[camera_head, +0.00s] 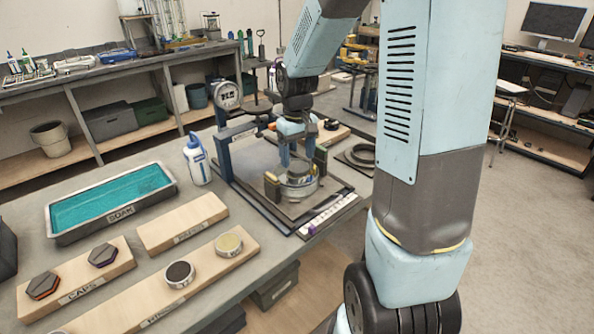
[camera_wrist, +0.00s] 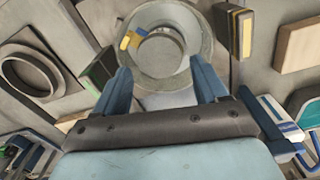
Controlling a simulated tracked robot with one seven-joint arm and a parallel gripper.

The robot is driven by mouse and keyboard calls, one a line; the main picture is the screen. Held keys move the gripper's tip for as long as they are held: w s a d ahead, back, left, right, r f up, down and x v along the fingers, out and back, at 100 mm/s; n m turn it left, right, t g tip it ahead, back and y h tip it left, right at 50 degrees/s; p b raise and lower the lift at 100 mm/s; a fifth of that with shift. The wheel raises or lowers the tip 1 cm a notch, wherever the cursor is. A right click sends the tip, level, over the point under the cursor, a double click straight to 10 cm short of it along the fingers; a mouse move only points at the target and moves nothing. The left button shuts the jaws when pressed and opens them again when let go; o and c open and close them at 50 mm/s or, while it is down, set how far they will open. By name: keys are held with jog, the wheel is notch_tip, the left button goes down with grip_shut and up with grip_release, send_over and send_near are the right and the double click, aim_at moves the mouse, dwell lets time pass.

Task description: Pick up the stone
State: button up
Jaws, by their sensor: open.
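No piece is labelled as the stone. A pale grey round disc (camera_wrist: 160,52) sits inside a wider round metal dish (camera_wrist: 197,25) in the wrist view and may be the stone; I cannot tell for sure. In the head view, the dish (camera_head: 299,190) stands on the lever frame's base, with its inside partly hidden by my gripper (camera_head: 296,160). My gripper also shows in the wrist view (camera_wrist: 162,82), pointing down at the dish. Its two blue fingers are apart with nothing between them. I cannot tell whether they touch the disc.
Posts (camera_head: 271,188) (camera_wrist: 242,40) flank the dish closely. A yellow-and-blue piece (camera_wrist: 131,40) lies at its rim.

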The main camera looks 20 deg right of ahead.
aim_at(299, 169)
jog(key=shift+f, duration=1.45)
jog(key=c, duration=0.9)
jog(key=shift+c, duration=0.2)
jog(key=shift+r, duration=0.15)
